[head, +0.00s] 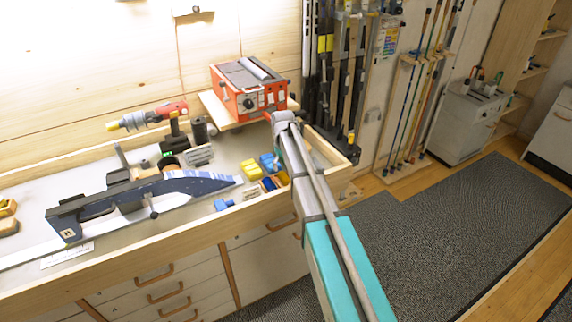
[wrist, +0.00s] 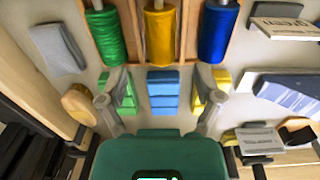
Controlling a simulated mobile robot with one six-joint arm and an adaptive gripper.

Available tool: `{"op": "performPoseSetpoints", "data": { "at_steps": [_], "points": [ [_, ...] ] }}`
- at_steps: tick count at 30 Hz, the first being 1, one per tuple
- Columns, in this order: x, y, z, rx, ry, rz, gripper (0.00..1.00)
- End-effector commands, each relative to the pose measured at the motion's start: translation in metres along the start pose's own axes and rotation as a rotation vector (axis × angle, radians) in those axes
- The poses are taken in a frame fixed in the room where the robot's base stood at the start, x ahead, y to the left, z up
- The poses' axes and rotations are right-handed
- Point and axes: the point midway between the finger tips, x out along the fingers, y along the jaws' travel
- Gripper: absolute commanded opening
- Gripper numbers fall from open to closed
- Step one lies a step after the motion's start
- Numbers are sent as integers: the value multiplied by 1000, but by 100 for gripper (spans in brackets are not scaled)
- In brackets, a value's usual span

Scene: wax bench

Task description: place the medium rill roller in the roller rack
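In the wrist view a green roller (wrist: 105,36), a yellow roller (wrist: 160,36) and a blue roller (wrist: 214,32) lie side by side in a light wooden holder (wrist: 184,50) at the top edge. I cannot tell which is the medium rill roller, or whether this holder is the roller rack. My gripper (wrist: 160,100) is open, with its fingers wide apart. A blue block (wrist: 163,92) shows between the fingers, apart from both. A green piece (wrist: 124,92) and a yellow piece (wrist: 199,90) show beside the fingers. The fingers are hidden in the head view.
On the bench, a blue ski clamp (head: 110,198) holds a white ski base left of the coloured pieces. A wooden rim (head: 325,150) borders the right side.

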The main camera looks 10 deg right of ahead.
Motion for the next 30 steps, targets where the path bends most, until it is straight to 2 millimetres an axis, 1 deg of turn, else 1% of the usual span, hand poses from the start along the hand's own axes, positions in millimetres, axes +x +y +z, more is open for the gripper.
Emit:
{"op": "performPoseSetpoints", "data": {
  "at_steps": [1,15,22,30],
  "points": [
    [-9,0,0,0,0,0,84],
    [-47,0,0,0,0,0,84],
    [-57,0,0,0,0,0,84],
    [-59,0,0,0,0,0,84]
  ]
}}
